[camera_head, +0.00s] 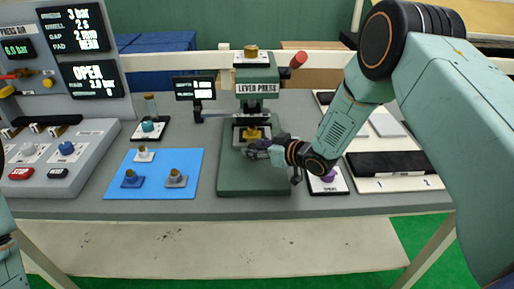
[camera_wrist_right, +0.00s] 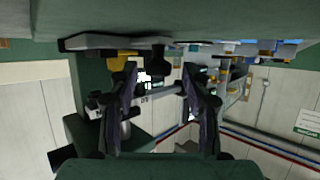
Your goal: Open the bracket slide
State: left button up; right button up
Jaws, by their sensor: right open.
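The green lever press (camera_head: 255,180) stands mid-table, with a yellow piece (camera_head: 252,133) seated in a grey holder under its head. I take the flat grey plate (camera_wrist_right: 95,42) in the right wrist view as the bracket slide; a dark knob (camera_wrist_right: 158,62) and the yellow piece (camera_wrist_right: 122,60) show beside it. My right gripper (camera_head: 257,149) is at the front of the press, just below the yellow piece. In the wrist view its two fingers (camera_wrist_right: 163,98) are apart with nothing held; the knob lies beyond their tips. Contact cannot be told. My left gripper is out of view.
A blue mat (camera_head: 150,190) with several small clips lies left of the press. A control console (camera_head: 85,150) is farther left. A small plate with a purple part (camera_head: 328,176) and a white tray (camera_head: 390,184) lie to the right, near my right arm.

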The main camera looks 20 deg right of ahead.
jog(key=shift+w+d+f, duration=0.1)
jog(key=shift+w+f, duration=0.1)
jog(key=shift+c, duration=0.3)
jog(key=shift+s+r, duration=0.2)
jog(key=c, duration=0.6)
grip_shut()
